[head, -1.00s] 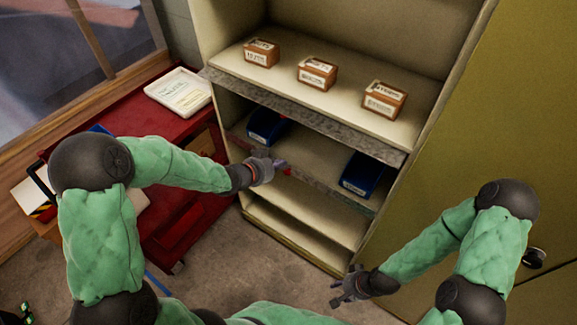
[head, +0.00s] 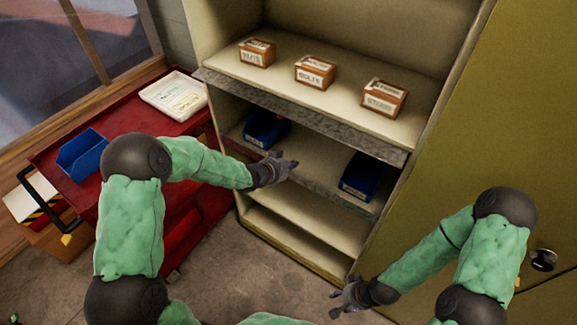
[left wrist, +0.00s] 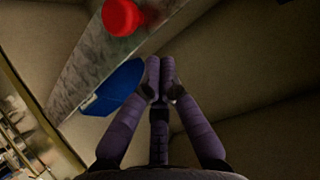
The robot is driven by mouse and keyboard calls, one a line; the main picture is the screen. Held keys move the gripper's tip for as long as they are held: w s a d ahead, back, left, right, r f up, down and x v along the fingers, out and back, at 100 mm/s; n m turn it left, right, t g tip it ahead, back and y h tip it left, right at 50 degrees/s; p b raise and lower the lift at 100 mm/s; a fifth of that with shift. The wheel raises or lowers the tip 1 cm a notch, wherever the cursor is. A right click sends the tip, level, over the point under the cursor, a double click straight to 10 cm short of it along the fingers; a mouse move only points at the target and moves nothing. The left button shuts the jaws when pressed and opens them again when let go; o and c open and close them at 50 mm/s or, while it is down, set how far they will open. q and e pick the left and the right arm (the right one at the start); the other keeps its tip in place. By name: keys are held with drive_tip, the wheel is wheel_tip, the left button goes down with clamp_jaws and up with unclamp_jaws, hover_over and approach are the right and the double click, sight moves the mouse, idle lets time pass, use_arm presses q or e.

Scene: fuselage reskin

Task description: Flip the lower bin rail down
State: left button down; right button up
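The lower bin rail (head: 336,190) is a grey metal strip along the front of the cabinet's middle shelf. Contact with the rail cannot be told. My right gripper (head: 345,296) is low in front of the cabinet, fingers spread and empty.
Blue bins stand on the middle shelf at left (head: 264,130) and right (head: 362,177). Small labelled boxes (head: 315,72) sit on the upper shelf behind another rail (head: 300,115). A red cart (head: 120,125) with a blue bin (head: 82,155) stands at left.

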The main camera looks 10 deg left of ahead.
use_arm(q)
drive_tip(key=shift+s+a+f, duration=0.5)
drive_tip(key=shift+s+a, duration=0.15)
drive_tip(key=shift+s, duration=0.05)
drive_tip(key=shift+s+a+f, duration=0.1)
drive_tip(key=shift+s+f, duration=0.05)
drive_tip(key=shift+f, duration=0.05)
use_arm(e)
drive_tip(key=shift+f, duration=0.35)
use_arm(q)
drive_tip(key=shift+s+a+b, duration=0.1)
drive_tip(key=shift+s+b, duration=0.05)
drive_tip(key=shift+b, duration=0.15)
use_arm(e)
drive_tip(key=shift+s, duration=0.1)
